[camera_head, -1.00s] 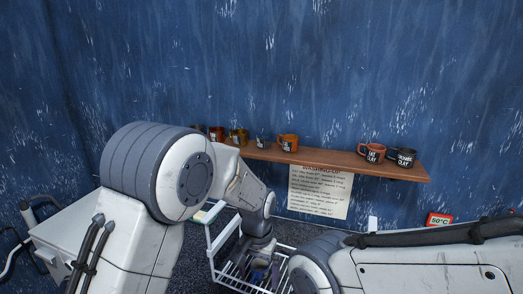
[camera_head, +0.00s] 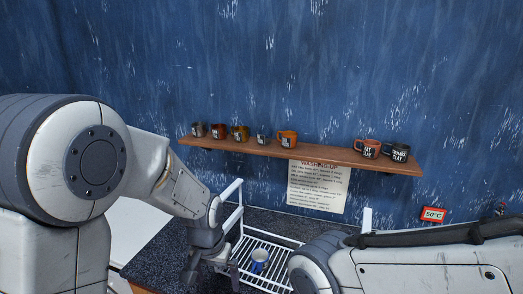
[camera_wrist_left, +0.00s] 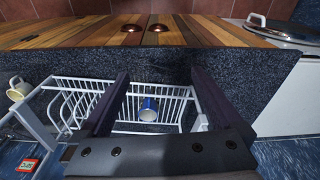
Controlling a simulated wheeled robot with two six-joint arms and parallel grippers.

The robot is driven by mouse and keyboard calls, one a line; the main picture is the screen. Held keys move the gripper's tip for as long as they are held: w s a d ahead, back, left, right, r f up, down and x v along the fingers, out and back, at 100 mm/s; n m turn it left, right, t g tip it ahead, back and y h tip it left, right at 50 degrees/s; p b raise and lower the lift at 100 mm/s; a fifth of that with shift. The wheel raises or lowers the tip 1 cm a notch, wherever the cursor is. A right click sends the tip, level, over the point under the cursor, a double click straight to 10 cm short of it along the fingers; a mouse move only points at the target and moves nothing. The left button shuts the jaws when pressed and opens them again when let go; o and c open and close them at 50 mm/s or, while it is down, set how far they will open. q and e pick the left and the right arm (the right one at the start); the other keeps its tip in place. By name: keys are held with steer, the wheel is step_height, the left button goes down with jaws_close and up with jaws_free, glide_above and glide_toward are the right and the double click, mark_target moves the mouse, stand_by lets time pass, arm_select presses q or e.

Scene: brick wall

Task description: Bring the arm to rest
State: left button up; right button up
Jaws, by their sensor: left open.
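My left gripper (camera_head: 226,266) is open and empty at the left side of the white wire rack (camera_head: 262,243). A blue and white mug (camera_head: 260,260) lies in the rack, to the right of the gripper and apart from it. In the left wrist view, the open jaws (camera_wrist_left: 160,80) have nothing between them, and the blue mug (camera_wrist_left: 148,108) shows in the rack beyond them. My right arm crosses the lower right of the head view; its gripper is out of view.
A wooden shelf (camera_head: 330,155) on the blue wall holds several mugs, including an orange one (camera_head: 287,138) and a black one (camera_head: 397,151). A notice (camera_head: 318,188) hangs below. A red 50°C sign (camera_head: 433,215) stands right. The dark speckled counter (camera_head: 165,247) is bare left of the rack.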

arm_select(q)
steer(key=s+a+r+n+t, duration=0.1)
steer(key=s+a+n, duration=0.1)
steer(key=s+a, duration=0.6)
steer(key=s+d+r+m+g, duration=0.1)
steer(key=s+d+r+m, duration=0.1)
steer(key=s+d, duration=0.4)
steer(key=s+d+r+m+g+b, duration=0.1)
steer(key=s+d+r+m, duration=0.1)
steer(key=s+d+m, duration=0.2)
steer(key=s+d, duration=0.3)
steer(key=shift+d+r+m+h, duration=0.25)
steer(key=shift+d+m+h, duration=0.1)
steer(key=shift+m+h, duration=0.05)
